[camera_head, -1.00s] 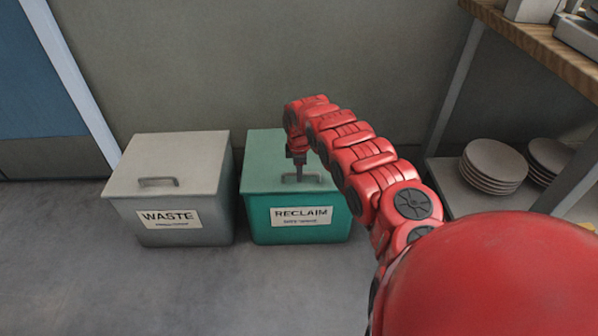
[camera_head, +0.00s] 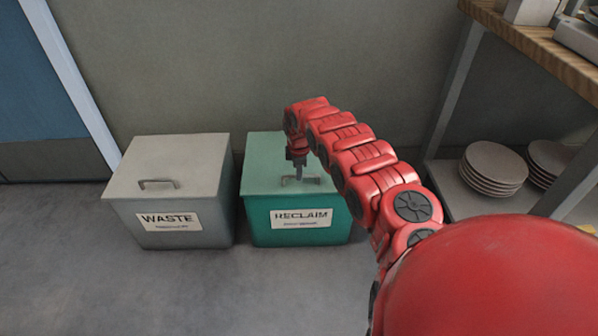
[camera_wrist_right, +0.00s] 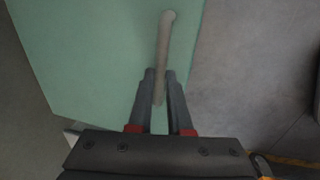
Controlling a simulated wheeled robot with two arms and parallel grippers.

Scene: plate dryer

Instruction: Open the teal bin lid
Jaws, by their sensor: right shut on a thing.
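The teal bin (camera_head: 262,222) with the RECLAIM label stands on the floor against the wall. Its lid (camera_head: 262,160) looks closed and flat. My right gripper (camera_head: 299,177) is over the lid's front part, at the bar handle (camera_head: 312,181). In the right wrist view, the fingers (camera_wrist_right: 161,80) are shut on the near end of the grey handle (camera_wrist_right: 164,45), with the teal lid (camera_wrist_right: 90,60) below. My red right arm hides part of the lid's right side. My left gripper is not in view.
A grey WASTE bin (camera_head: 172,222) with a closed lid stands just left of the teal bin. A shelf unit with stacked plates (camera_head: 492,165) is on the right. The floor (camera_head: 200,290) in front of the bins is clear.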

